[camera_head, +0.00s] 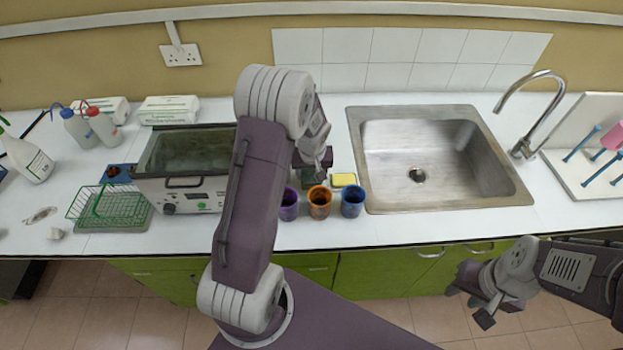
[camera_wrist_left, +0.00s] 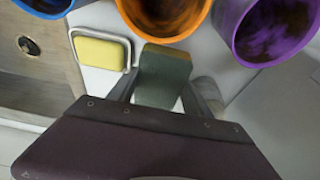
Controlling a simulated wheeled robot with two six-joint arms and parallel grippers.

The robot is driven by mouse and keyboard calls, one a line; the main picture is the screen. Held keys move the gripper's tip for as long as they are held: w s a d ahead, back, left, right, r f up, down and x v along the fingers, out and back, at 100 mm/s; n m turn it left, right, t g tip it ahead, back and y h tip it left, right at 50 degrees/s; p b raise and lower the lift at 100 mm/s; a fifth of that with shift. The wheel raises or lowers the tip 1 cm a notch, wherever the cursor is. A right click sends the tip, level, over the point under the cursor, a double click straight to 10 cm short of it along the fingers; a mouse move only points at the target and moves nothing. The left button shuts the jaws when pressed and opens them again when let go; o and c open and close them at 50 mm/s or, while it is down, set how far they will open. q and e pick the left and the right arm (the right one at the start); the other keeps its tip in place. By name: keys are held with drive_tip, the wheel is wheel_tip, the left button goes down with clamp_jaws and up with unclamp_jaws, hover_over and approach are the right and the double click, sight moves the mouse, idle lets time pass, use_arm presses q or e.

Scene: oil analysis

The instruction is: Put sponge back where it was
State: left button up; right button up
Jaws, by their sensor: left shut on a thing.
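The sponge (camera_wrist_left: 163,78), dark green with a thin yellow edge, is between the fingers of my left gripper (camera_wrist_left: 163,98) in the left wrist view. The gripper is shut on it, close to the counter. In the head view my left gripper (camera_head: 317,170) is behind the coloured cups and left of the sink; the sponge is mostly hidden there. A yellow block (camera_wrist_left: 101,53) lies in a pale rimmed dish beside the held sponge; it also shows in the head view (camera_head: 343,180). My right gripper (camera_head: 473,294) is open and empty in front of the counter.
Purple (camera_head: 289,205), orange (camera_head: 319,202) and blue (camera_head: 352,201) cups stand near the counter's front edge. The sink (camera_head: 440,190) is to the right. A water bath (camera_head: 180,190) and a green wire basket (camera_head: 108,203) stand left.

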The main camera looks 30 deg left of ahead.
sight(312, 180)
use_arm(q)
drive_tip(key=shift+f, duration=1.8)
drive_tip(key=shift+f, duration=0.1)
drive_tip(key=o, duration=1.2)
drive_tip(key=shift+b, duration=0.3)
drive_tip(key=p+v, duration=0.1)
drive_tip(key=v, duration=1.1)
drive_tip(key=shift+s+d+f+m+g+h, duration=0.15)
drive_tip(key=shift+s+d+m+g+h, duration=0.15)
drive_tip(key=shift+s+d+m, duration=1.6)
drive_tip(key=shift+s+d+f+m+g+h, duration=0.25)
drive_tip(key=shift+s+d, duration=0.95)
drive_tip(key=shift+s, duration=1.95)
drive_tip(key=shift+s+d+f+m+g+h, duration=0.1)
drive_tip(key=shift+s+d+m+g+h, duration=0.2)
drive_tip(key=shift+s+d+m, duration=1.15)
